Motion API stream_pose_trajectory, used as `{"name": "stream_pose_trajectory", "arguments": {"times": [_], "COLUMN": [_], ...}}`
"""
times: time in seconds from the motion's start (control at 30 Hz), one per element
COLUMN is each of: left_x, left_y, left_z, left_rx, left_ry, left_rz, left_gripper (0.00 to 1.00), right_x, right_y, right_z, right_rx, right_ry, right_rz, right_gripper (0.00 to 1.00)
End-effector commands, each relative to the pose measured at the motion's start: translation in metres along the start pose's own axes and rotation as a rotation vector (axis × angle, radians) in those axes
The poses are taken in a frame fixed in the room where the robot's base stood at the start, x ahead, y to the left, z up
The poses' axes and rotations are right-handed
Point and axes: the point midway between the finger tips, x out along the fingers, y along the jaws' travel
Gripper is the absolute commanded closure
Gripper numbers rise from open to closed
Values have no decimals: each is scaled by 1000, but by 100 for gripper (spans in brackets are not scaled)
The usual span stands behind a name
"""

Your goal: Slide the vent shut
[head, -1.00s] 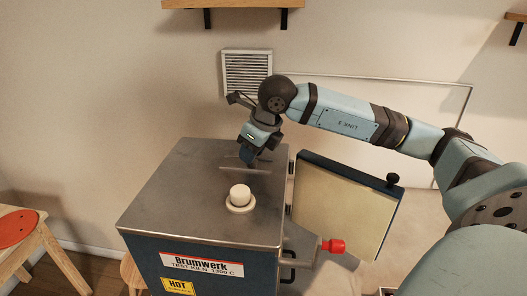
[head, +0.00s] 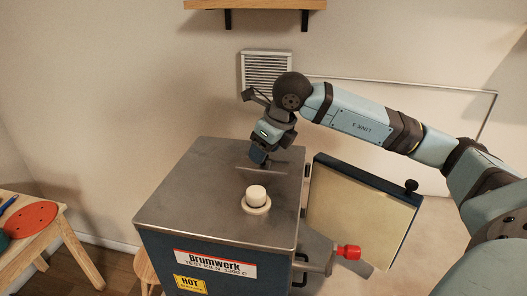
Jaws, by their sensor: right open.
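The kiln (head: 165,212) is a dark blue box with a grey metal top and a Brumwerk label. A flat slot-like strip (head: 275,172), which may be the vent slide, lies on the top near its back edge. My right gripper (head: 259,165) points down at this strip, its fingers low over or touching it; contact is unclear. The gripper hides part of the strip, and I cannot tell how far the vent is open. A white round plug (head: 256,194) on a pale collar stands in front of the strip. My left gripper is out of view.
The kiln door (head: 362,212) stands open on the right, with a black knob (head: 411,186). A red-ended handle (head: 348,252) sticks out below it. A louvred grille (head: 266,70) is on the wall.

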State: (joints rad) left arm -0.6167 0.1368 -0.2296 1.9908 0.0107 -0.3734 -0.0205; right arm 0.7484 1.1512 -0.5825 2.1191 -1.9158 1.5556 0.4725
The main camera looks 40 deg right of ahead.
Motion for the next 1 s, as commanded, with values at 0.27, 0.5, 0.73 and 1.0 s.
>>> {"name": "stream_pose_trajectory", "arguments": {"times": [0.27, 0.5, 0.73, 1.0], "left_x": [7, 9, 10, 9], "left_y": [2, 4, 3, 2], "left_z": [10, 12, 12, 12], "left_rx": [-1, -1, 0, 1], "left_ry": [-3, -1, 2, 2], "left_rz": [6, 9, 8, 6], "left_gripper": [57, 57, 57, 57], "right_x": [-58, -106, -127, -128], "right_y": [0, 1, 1, 1], "right_z": [1, 2, 2, 2], "right_rx": [-2, -1, -2, -1], "right_ry": [-7, -6, -2, -1], "right_rz": [-1, 0, 0, 1], "right_gripper": [45, 45, 45, 45]}}
